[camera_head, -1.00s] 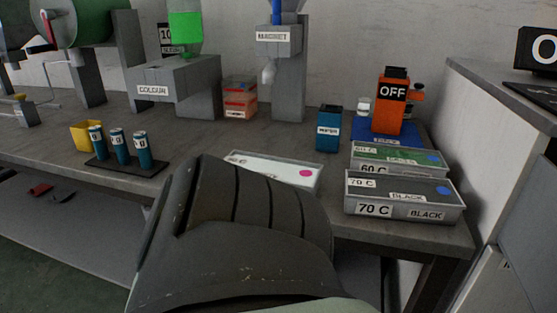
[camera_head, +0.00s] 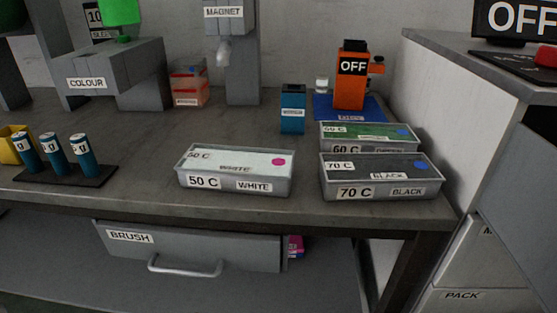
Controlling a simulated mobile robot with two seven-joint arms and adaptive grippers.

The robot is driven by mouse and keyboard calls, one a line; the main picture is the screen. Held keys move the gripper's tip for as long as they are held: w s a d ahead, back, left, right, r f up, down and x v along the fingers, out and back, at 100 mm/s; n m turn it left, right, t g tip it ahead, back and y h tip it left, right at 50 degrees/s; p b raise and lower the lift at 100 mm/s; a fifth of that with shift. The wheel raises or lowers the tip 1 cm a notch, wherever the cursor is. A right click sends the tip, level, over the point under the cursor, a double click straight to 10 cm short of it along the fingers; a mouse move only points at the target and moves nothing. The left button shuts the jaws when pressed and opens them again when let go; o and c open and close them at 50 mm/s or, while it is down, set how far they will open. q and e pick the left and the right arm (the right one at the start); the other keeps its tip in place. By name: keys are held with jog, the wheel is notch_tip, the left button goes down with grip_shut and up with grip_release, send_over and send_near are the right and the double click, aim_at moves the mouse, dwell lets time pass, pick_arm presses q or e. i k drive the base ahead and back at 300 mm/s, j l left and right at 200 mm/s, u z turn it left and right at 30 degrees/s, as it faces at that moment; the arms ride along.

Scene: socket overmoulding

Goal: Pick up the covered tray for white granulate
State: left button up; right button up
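The covered tray for white granulate (camera_head: 236,180) stands on the workbench near its front edge, in the middle of the view. It is a grey tray with a pale cover, labelled "50 C" and "WHITE", with a pink dot at the cover's right end. It stands level and nothing touches it. Neither of my grippers shows in the head view, so their state is hidden.
The black tray (camera_head: 380,178) stands just right of the white one, with the green tray (camera_head: 368,136) behind it. A blue container (camera_head: 292,110), an orange device (camera_head: 352,80) and a rack of blue cylinders (camera_head: 95,178) are around. A BRUSH drawer (camera_head: 200,248) is below.

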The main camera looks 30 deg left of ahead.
aim_at(269, 172)
jog(key=k+j+u, duration=0.15)
jog(key=u, duration=0.2)
jog(key=k+j+u, duration=0.1)
jog(key=u, duration=0.3)
